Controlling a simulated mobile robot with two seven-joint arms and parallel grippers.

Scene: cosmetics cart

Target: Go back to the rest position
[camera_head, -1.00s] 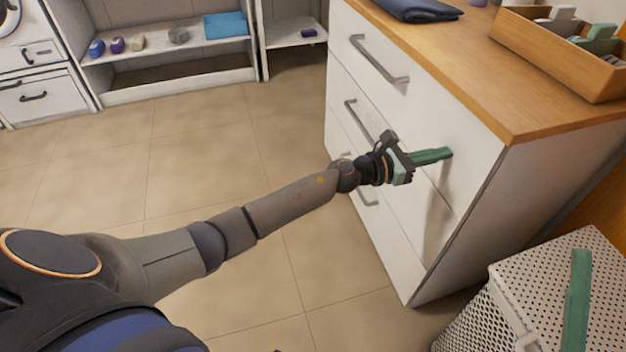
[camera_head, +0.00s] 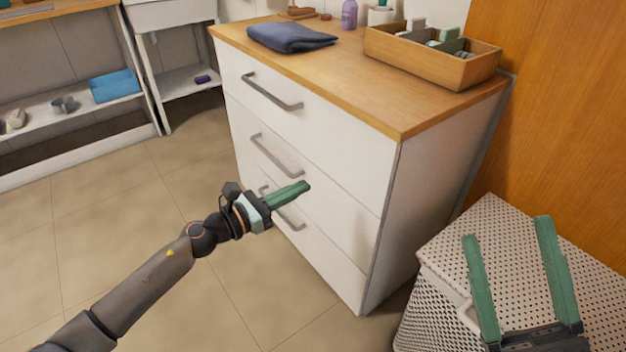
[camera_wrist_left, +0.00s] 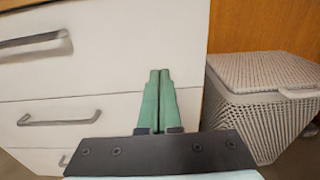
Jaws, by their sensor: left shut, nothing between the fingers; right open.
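My left gripper (camera_head: 305,186) is in front of the white drawer cabinet (camera_head: 330,150), at about the height of its lower drawers. Its green fingers are together with nothing between them; the left wrist view (camera_wrist_left: 159,74) shows them closed side by side, pointing toward the cabinet front. Whether the tips touch the cabinet is hard to tell, but they hold no handle. My right gripper (camera_head: 508,228) is at the lower right, its two green fingers spread apart and empty, in front of the white perforated hamper (camera_head: 490,215).
All the drawers look shut, with grey bar handles (camera_head: 272,92). On the wooden top lie a folded dark cloth (camera_head: 290,38) and a wooden box (camera_head: 430,65) of small items. A white shelf (camera_head: 75,135) stands at the back left. The tiled floor at left is clear.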

